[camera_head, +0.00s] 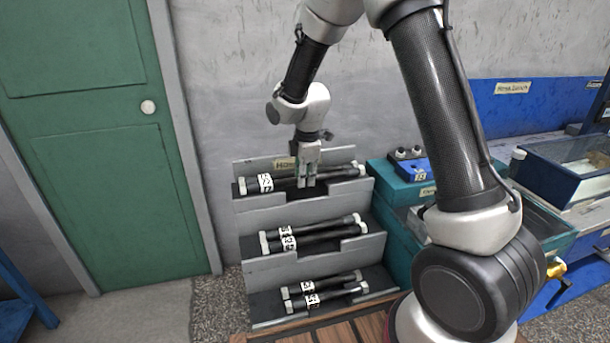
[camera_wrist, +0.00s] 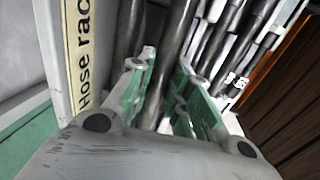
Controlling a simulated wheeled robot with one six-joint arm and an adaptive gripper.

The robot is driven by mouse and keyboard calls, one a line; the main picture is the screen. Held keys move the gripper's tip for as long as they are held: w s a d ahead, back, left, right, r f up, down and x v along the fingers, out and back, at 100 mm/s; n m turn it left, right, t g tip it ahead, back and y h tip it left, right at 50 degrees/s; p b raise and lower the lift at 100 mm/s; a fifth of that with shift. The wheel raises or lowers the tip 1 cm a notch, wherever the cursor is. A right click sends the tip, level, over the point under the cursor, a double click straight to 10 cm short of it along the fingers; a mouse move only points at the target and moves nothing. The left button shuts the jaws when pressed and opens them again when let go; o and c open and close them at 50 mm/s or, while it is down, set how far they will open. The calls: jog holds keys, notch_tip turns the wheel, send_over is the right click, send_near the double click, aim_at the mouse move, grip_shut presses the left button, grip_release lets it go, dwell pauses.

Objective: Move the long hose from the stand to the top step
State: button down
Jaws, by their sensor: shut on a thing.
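My gripper (camera_head: 308,181) is at the top step of the grey stepped hose rack (camera_head: 358,246), pointing down. Its green-padded fingers are shut on a long black hose (camera_wrist: 176,38), which runs between them in the wrist view. In the head view this hose lies along the top step, with a white end and a black-and-white tag (camera_head: 265,183) at the left. Another black hose (camera_wrist: 128,32) runs beside it, nearer the "Hose rack" label (camera_wrist: 80,50). I cannot tell whether the held hose rests fully on the step.
Two hoses (camera_head: 320,231) lie on the middle step and two (camera_head: 330,284) on the bottom step. A teal cabinet with a blue device (camera_head: 408,168) stands right of the rack. A green door (camera_head: 95,140) is at the left. The wall is close behind the rack.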

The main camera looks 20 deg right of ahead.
jog(key=shift+f, duration=0.35)
jog(key=c, duration=1.2)
grip_release()
jog(key=shift+c, duration=0.2)
notch_tip(320, 180, up, 12)
jog(key=s, duration=0.2)
jog(key=shift+f, duration=0.1)
